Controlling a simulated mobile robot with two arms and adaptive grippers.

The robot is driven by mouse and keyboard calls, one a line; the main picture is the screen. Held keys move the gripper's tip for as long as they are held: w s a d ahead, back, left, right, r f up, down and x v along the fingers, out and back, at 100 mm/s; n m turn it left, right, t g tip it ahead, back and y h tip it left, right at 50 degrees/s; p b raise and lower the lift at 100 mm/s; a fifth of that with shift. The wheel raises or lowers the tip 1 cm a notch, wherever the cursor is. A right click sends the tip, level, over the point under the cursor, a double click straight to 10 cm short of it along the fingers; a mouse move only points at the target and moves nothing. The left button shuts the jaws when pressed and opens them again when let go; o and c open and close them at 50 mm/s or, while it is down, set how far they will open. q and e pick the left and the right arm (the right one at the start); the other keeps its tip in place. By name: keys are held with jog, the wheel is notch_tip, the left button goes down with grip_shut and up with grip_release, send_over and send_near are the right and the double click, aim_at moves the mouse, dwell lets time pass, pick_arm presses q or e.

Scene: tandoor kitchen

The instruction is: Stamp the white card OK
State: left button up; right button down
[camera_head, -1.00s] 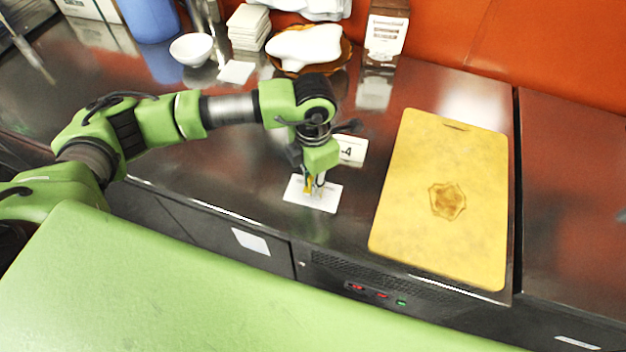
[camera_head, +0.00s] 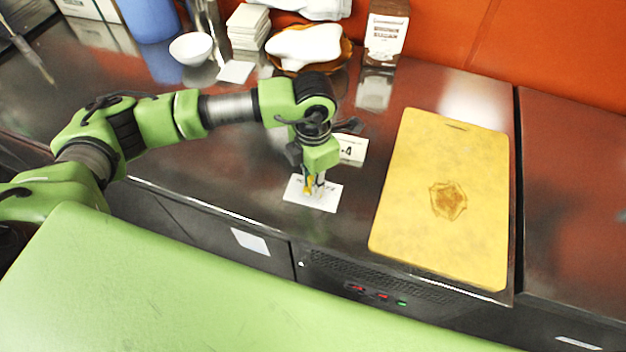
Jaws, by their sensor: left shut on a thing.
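The white card (camera_head: 325,202) lies flat on the dark steel counter, near its front edge. Faint dark marks show on the card beside the fingers, too small to read. My right gripper is not in view.
A white sign (camera_head: 352,150) ending in "4" stands just behind the gripper. A yellow cutting board (camera_head: 420,205) lies to the right. A white bowl (camera_head: 190,49), stacked white tiles (camera_head: 247,27), a brown dish (camera_head: 343,58) and a carton (camera_head: 385,35) stand at the back.

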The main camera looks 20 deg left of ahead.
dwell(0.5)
pick_arm(q)
jog(key=shift+r+p, duration=0.65)
jog(key=shift+r, duration=0.4)
jog(key=shift+r+p, duration=1.05)
jog(key=shift+r, duration=1.4)
